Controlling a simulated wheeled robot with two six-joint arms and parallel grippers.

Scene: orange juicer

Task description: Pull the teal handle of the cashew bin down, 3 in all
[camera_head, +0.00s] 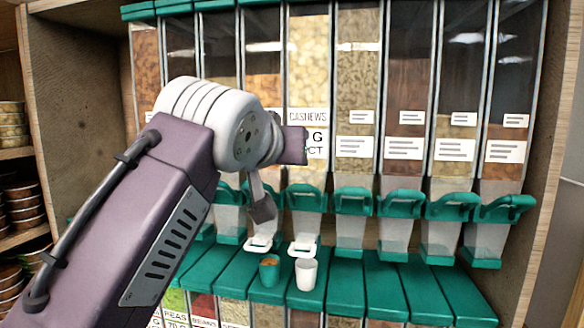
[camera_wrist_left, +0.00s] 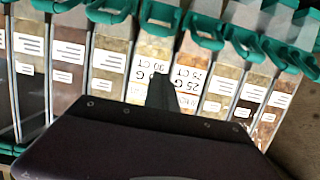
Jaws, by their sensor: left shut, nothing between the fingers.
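The cashew bin (camera_head: 308,75) is a clear column of pale nuts with a CASHEWS label, in the middle of the row in the head view. Its teal handle (camera_head: 306,197) is a loop at the bin's lower front, above a white spout. My left gripper (camera_head: 263,211) is shut and empty, pointing down just left of that handle, in front of the neighbouring bin, whose handle it partly covers. I cannot tell whether it touches anything. In the left wrist view, the shut fingertips (camera_wrist_left: 162,88) show dark before the bin labels. My right gripper is out of view.
A white cup (camera_head: 306,275) stands on the teal ledge below the cashew spout. A teal cup (camera_head: 269,270) with orange contents stands to its left. Other bins with teal handles (camera_head: 353,200) line both sides. Wooden side walls (camera_head: 75,110) enclose the row.

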